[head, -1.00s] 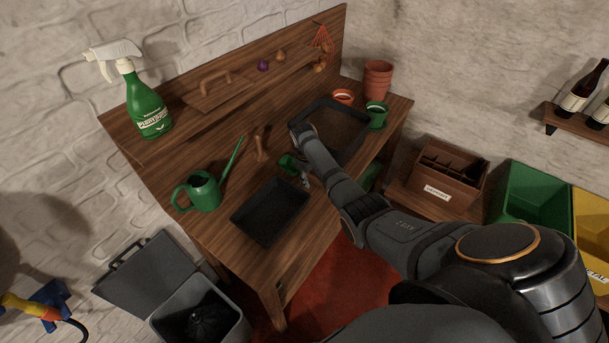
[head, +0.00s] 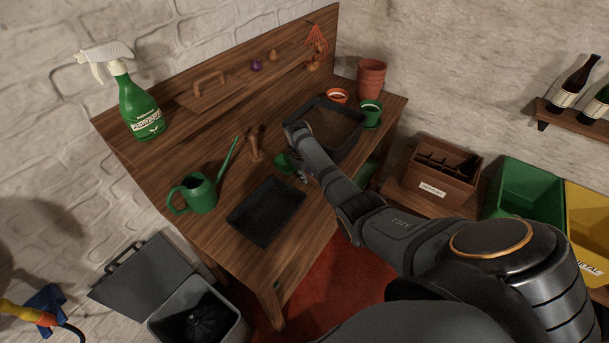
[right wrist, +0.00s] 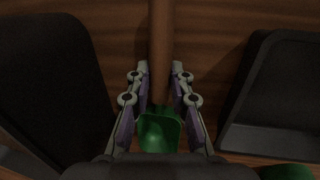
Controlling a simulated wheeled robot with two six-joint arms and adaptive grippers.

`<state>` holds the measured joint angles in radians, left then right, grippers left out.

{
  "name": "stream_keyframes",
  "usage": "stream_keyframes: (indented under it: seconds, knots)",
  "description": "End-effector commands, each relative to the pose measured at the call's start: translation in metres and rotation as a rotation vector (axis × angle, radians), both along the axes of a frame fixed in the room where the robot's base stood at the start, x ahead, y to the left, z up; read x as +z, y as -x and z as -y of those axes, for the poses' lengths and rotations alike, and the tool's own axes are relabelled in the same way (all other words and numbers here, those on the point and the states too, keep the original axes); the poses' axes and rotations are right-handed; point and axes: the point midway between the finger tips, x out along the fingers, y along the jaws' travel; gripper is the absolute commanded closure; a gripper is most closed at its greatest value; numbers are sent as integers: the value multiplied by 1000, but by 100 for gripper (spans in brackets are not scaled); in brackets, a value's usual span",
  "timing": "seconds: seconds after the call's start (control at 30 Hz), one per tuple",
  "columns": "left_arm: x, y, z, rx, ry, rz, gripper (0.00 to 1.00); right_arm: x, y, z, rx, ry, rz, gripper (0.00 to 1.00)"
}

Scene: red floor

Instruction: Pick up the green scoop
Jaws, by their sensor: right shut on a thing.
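The green scoop (head: 283,162) is on the wooden bench between the two black trays, partly hidden by my right arm in the head view. My right gripper (head: 302,177) is down at the scoop. In the right wrist view, the scoop's green part (right wrist: 159,132) sits between the two fingers of the gripper (right wrist: 160,100), which is shut on it. A brown rod runs up the picture from there; I cannot tell whether it is the scoop's handle. I cannot tell whether the scoop touches the bench. My left gripper is not in view.
An empty black tray (head: 240,221) lies in front, and a soil-filled tray (head: 357,144) behind.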

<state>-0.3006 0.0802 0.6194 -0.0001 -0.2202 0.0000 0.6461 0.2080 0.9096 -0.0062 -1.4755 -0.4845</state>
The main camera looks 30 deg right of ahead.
Motion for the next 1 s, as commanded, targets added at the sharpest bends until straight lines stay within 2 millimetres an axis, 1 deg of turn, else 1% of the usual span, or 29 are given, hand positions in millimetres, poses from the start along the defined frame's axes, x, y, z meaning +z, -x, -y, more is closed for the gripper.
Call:
stream_keyframes:
  seconds: [0.17, 0.27, 0.43, 0.47, 0.6, 0.7, 0.73, 0.77, 0.8, 1.0]
  knots:
    - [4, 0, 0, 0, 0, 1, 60, 31, 0, 0, 0, 1, 5, 100]
    - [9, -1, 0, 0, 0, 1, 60, 49, 16, -9, 2, 1, 5, 100]
    - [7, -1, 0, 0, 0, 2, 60, 88, 46, -26, 2, 1, 5, 100]
    - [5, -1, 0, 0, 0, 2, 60, 88, 54, -31, 2, 0, 2, 100]
    - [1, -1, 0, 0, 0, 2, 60, 103, 83, -48, 1, -1, 0, 100]
    - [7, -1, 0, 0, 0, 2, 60, 115, 101, -58, 1, 0, 1, 100]
    - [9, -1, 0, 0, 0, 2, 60, 118, 106, -61, 1, -1, -1, 100]
    - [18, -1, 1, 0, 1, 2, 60, 124, 109, -63, 1, -1, -2, 100]
    - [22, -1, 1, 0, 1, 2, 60, 126, 113, -65, 1, -2, -2, 100]
    - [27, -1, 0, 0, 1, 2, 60, 126, 121, -70, -1, 1, 1, 100]
